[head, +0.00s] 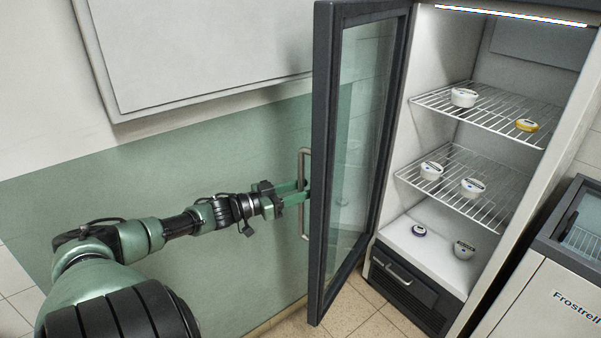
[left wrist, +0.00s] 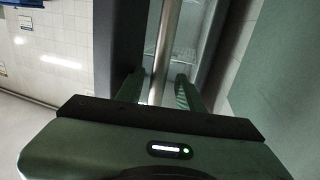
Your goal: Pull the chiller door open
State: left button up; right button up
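The chiller door (head: 360,140), a dark-framed glass door, stands wide open, swung out to the left of the cabinet (head: 420,120). Its grey upright bar handle (head: 304,225) is on the door's outer face. My left gripper (head: 303,191) is at the handle, around its middle. In the left wrist view the handle (left wrist: 164,45) passes between the two fingers of my left gripper (left wrist: 158,90), with a gap showing on either side, so the fingers look open around it. My right gripper is in neither view.
Inside the chiller, small tubs such as a white one (head: 464,97) and a yellow one (head: 527,125) stand on wire shelves (head: 480,112). A low freezer (head: 550,290) is at the right. A pale wall panel (head: 200,45) hangs behind my arm. Tiled floor (head: 350,310) shows below the door.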

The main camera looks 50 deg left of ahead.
pick_arm(q)
jog(key=shift+s+f, duration=0.1)
jog(key=shift+s, duration=0.25)
jog(key=p+v, duration=0.1)
jog(key=v, duration=0.6)
jog(key=shift+a, duration=0.1)
dwell(0.4)
